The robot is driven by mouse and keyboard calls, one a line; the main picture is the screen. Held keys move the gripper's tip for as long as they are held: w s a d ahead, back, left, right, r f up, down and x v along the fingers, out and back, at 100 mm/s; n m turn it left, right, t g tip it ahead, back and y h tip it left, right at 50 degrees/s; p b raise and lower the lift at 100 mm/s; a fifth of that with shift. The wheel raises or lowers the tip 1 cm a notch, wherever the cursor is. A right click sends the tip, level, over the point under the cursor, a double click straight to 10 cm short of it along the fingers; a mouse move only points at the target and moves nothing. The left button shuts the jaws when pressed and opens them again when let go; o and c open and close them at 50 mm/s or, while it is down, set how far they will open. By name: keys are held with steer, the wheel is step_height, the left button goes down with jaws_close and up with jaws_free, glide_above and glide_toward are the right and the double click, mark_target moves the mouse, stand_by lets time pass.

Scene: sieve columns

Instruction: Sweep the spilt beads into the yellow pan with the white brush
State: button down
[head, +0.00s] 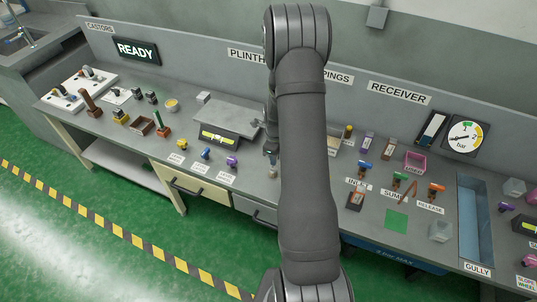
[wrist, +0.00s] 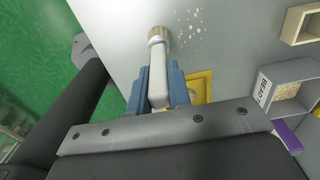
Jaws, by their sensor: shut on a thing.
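In the wrist view my gripper (wrist: 158,82) has its blue fingers shut on the white brush (wrist: 157,62). The brush's tan bristle end (wrist: 159,34) points away, toward the top of the picture. The spilt beads (wrist: 191,28) are small pale dots scattered on the grey bench just right of the bristles. The yellow pan (wrist: 207,80) lies to the right of the right finger, which partly hides it. I cannot tell whether the bristles touch the bench. In the head view my arm covers this area, and I cannot make out the brush, beads or pan there.
A bin of beads with a partly cut-off label (wrist: 266,88) stands right of the pan, near a purple object (wrist: 287,136). A tan open box (wrist: 303,24) is at upper right. The bench edge and green floor (wrist: 70,40) lie left. A blue-grey gully (head: 473,215) is far right.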

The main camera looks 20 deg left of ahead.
steer(key=shift+d, duration=3.5)
step_height(320, 180, up, 8)
steer(key=shift+a, duration=0.1)
